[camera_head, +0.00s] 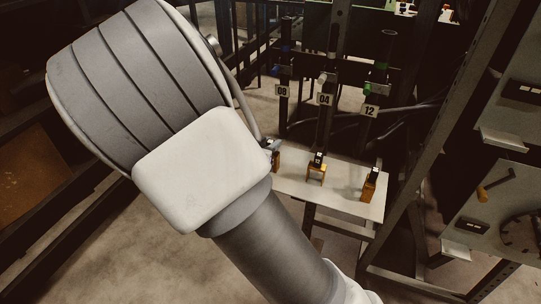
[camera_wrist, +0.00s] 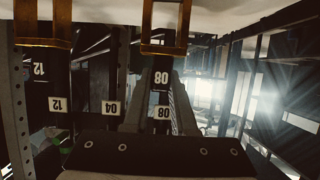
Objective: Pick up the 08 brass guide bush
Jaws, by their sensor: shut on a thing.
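The 08 brass guide bush (camera_wrist: 161,79) shows in the wrist view as a dark upright piece tagged 08 with a brass frame at its shelf end. The picture is upside down there. In the head view only its brass part (camera_head: 276,161) shows, at the left of the white shelf, beside my arm. My gripper (camera_wrist: 155,155) is shut on this piece; its dark body fills the bottom of the wrist view. In the head view my wrist hides most of the gripper. I cannot tell whether the piece touches the shelf.
On the white shelf (camera_head: 340,192) stand two similar pieces, a middle one (camera_head: 316,170) tagged 12 and a right one (camera_head: 369,185). Posts with plates 08 (camera_head: 282,90), 04 (camera_head: 324,99) and 12 (camera_head: 370,111) rise behind. A metal upright (camera_head: 420,160) stands right.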

